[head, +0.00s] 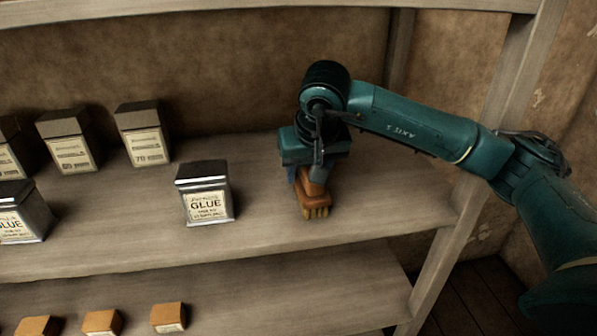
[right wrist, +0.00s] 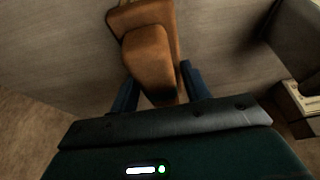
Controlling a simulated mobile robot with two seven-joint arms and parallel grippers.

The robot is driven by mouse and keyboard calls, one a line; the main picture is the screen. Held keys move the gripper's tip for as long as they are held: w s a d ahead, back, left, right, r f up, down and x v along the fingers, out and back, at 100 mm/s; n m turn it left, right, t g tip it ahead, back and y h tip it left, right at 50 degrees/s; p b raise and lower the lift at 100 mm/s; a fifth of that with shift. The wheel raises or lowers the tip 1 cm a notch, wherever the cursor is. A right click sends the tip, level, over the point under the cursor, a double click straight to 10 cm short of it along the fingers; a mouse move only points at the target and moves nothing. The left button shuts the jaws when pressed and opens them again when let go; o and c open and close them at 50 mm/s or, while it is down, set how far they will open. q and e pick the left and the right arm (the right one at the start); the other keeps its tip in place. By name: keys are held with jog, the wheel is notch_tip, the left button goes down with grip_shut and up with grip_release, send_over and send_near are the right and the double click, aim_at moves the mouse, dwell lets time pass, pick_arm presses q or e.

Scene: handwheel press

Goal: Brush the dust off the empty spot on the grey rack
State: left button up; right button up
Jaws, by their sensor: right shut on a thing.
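My right gripper (head: 305,178) is shut on a wooden brush (head: 312,198) with a brown handle. It holds the brush bristles down, at or just above the upper board of the grey rack (head: 385,205), right of the front glue tin. The right wrist view shows the brush (right wrist: 150,55) between two blue fingers (right wrist: 160,88). The board around the brush is bare. I cannot make out dust on it. My left gripper is not in view.
A glue tin (head: 205,195) stands left of the brush, with another glue tin (head: 20,212) at the far left. Dark-topped boxes (head: 143,135) line the back. Small orange boxes (head: 168,317) sit on the lower board. A rack post (head: 440,260) stands at right.

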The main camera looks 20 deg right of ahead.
jog(key=shift+s+d+f+b, duration=0.1)
jog(key=shift+s+d+b, duration=0.2)
jog(key=shift+d, duration=0.9)
jog(key=shift+s+d+r+b, duration=0.1)
jog(key=shift+s+d+b, duration=0.15)
jog(key=shift+d, duration=0.95)
jog(key=shift+s+d+f+b, duration=0.1)
jog(key=shift+s+d+b, duration=0.2)
jog(key=shift+d, duration=0.9)
notch_tip(320, 180, up, 6)
jog(key=p, duration=0.5)
